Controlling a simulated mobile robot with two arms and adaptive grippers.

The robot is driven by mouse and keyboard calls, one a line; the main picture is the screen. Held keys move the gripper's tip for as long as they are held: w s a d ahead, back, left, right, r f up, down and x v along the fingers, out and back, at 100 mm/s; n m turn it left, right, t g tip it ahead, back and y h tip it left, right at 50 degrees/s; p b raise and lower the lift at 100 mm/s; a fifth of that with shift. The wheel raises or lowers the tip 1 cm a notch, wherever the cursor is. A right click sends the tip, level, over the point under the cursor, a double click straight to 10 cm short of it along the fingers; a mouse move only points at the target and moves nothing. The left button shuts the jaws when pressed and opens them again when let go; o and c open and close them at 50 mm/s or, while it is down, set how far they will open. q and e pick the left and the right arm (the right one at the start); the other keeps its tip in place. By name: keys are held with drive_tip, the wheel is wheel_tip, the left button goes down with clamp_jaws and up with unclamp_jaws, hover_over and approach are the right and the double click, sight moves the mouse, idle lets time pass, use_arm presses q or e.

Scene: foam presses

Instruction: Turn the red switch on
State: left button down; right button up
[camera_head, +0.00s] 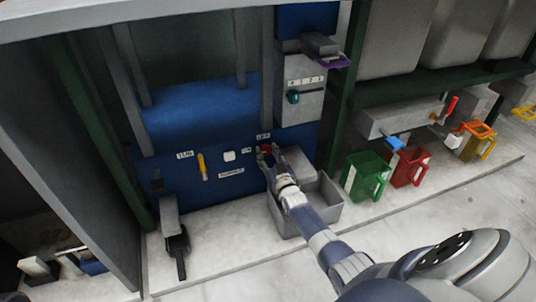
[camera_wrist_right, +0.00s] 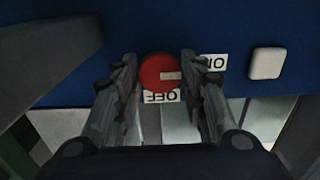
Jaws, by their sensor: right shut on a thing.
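The red switch (camera_wrist_right: 158,70) is a round knob on the blue panel in the right wrist view. In the head view it is a small red spot (camera_head: 266,149), partly hidden by my fingers. My right gripper (camera_head: 269,155) is at the panel. In the right wrist view its fingers (camera_wrist_right: 160,75) stand on both sides of the knob and are shut on it. A pale mark on the knob points to the right of that view. The OFF label (camera_wrist_right: 161,96) is just below the knob and the ON label (camera_wrist_right: 214,63) to its right, both upside down. My left gripper is not in view.
A white square button (camera_head: 229,156) and a yellow handle (camera_head: 202,166) are left of the switch on the panel. A grey open bin (camera_head: 335,212) stands below my right wrist. Green (camera_head: 362,178) and red (camera_head: 408,169) containers stand to the right.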

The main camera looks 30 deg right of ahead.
drive_tip(key=shift+r, duration=0.1)
drive_tip(key=o, duration=1)
drive_tip(key=shift+w, duration=0.1)
drive_tip(key=shift+o, duration=0.4)
drive_tip(key=v, duration=1.2)
